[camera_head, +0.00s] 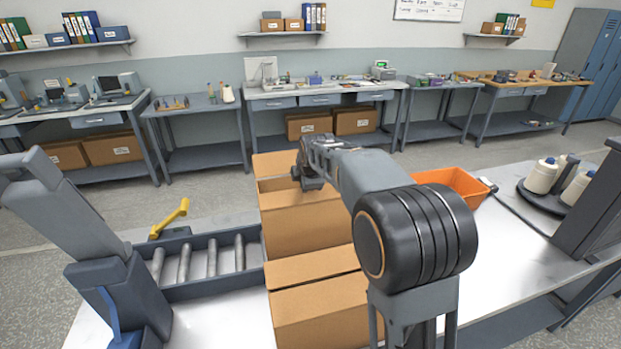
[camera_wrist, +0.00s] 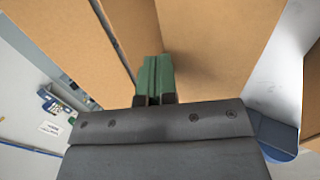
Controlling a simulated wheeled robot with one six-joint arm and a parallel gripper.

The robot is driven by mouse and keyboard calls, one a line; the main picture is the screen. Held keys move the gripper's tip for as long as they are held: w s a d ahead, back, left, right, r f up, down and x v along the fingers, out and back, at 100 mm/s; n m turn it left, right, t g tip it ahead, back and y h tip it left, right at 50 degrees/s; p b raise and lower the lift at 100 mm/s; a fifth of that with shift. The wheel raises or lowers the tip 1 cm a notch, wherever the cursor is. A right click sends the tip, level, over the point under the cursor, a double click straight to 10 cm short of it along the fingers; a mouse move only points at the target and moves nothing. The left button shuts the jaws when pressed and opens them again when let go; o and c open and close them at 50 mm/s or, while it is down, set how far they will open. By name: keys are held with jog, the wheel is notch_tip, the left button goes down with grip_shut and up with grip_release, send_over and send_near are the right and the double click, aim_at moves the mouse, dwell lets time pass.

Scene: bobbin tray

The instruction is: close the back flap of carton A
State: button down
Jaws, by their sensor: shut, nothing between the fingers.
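Two brown cartons stand on the workbench, and no letter shows on either. The far carton (camera_head: 300,222) has a raised flap (camera_head: 272,164) at its back, left of my arm. The near carton (camera_head: 320,312) has its top flaps folded over, with a narrow gap between them. My gripper (camera_head: 308,181) is over the far carton, partly hidden behind my own arm. In the wrist view its green fingertips (camera_wrist: 154,78) are shut and empty, close to brown cardboard panels (camera_wrist: 215,45). I cannot tell whether they touch the cardboard.
An orange bin (camera_head: 455,183) is to the right, behind my arm. A dark round stand (camera_head: 553,193) with white bobbins is farther right.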

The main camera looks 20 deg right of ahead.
jog(key=shift+s+f, duration=0.1)
jog(key=shift+f, duration=0.05)
jog(key=shift+s+r, duration=0.35)
jog(key=shift+s, duration=0.25)
notch_tip(320, 180, up, 14)
jog(key=p, duration=0.1)
jog(key=shift+p, duration=0.3)
jog(key=shift+w+f, duration=0.1)
dwell(0.4)
notch_tip(320, 180, up, 6)
jog(key=p, duration=0.4)
send_over(310, 196)
notch_tip(310, 196, up, 9)
jog(key=p, duration=0.3)
dwell(0.5)
dwell(0.4)
